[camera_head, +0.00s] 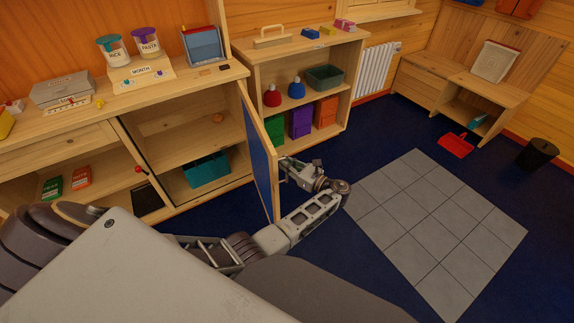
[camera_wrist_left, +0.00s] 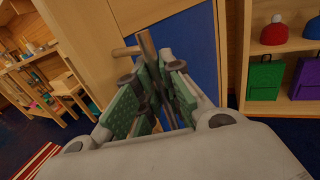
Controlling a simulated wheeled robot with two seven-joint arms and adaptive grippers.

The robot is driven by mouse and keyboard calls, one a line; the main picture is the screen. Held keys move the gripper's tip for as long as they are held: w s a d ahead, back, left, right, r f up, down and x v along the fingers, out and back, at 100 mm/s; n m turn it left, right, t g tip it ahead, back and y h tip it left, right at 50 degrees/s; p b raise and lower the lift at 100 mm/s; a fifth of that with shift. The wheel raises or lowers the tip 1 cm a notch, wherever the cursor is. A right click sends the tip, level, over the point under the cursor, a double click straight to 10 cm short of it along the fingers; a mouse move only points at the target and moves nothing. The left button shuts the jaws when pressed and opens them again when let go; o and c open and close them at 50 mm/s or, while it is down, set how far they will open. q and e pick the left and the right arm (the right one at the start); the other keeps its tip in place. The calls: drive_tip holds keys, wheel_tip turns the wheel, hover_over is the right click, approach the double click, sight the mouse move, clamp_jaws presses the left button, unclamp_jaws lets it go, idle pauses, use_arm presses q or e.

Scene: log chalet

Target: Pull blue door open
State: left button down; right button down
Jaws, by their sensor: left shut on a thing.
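The blue door (camera_head: 262,150), a blue panel in a light wood frame, stands swung out from the wooden cabinet (camera_head: 180,122), whose shelves show. My left gripper (camera_head: 297,170) is at the right side of the door, near its free edge, and the door hides part of it. In the left wrist view, the green-padded fingers of my left gripper (camera_wrist_left: 148,75) are shut around the wooden handle (camera_wrist_left: 126,51), with the blue panel (camera_wrist_left: 190,60) behind. The part of the handle between the fingers is hidden. My right gripper is not in view.
A shelf unit with green, purple and orange bags (camera_head: 300,120) stands right of the door. Grey floor tiles (camera_head: 435,225) and blue floor are clear at right; a red dustpan (camera_head: 457,145) lies farther back.

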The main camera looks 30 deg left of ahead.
use_arm(q)
drive_tip(key=c, duration=1.5)
unclamp_jaws()
drive_tip(key=shift+s+d, duration=0.2)
drive_tip(key=shift+d, duration=1.05)
drive_tip(key=shift+s+d, duration=0.25)
drive_tip(key=shift+d, duration=0.95)
drive_tip(key=shift+s+d, duration=0.2)
drive_tip(key=shift+d, duration=1.05)
